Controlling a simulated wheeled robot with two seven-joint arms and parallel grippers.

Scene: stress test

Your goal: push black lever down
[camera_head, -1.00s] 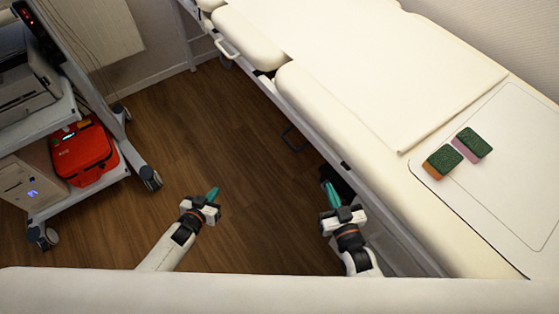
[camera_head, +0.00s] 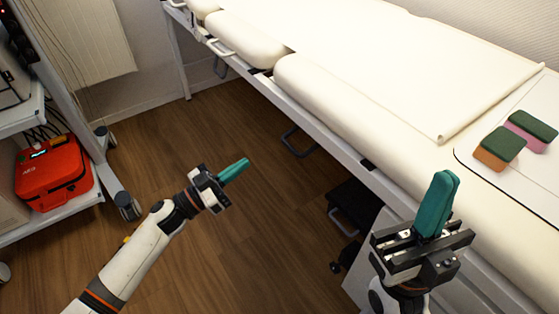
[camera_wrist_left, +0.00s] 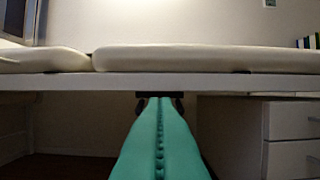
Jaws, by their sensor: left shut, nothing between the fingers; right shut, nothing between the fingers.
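A dark loop-shaped lever (camera_head: 298,143) sticks out below the side rail of the cream exam bed (camera_head: 330,110) in the head view. My left gripper (camera_head: 246,161) is shut and empty, its teal fingers pointing toward the bed, in front of and apart from the lever. In the left wrist view the shut fingertips (camera_wrist_left: 160,101) point at a black part (camera_wrist_left: 160,94) under the bed rail; they partly cover it, and I cannot tell whether they touch. My right gripper (camera_head: 449,178) is shut and empty, pointing up beside the bed's near side.
Two sponges, one green and orange (camera_head: 499,149) and one green and pink (camera_head: 531,131), lie on the bed's right part. A white drawer cabinet (camera_wrist_left: 290,125) stands under the bed. A cart with a red case (camera_head: 53,173) is at left. Wooden floor between is clear.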

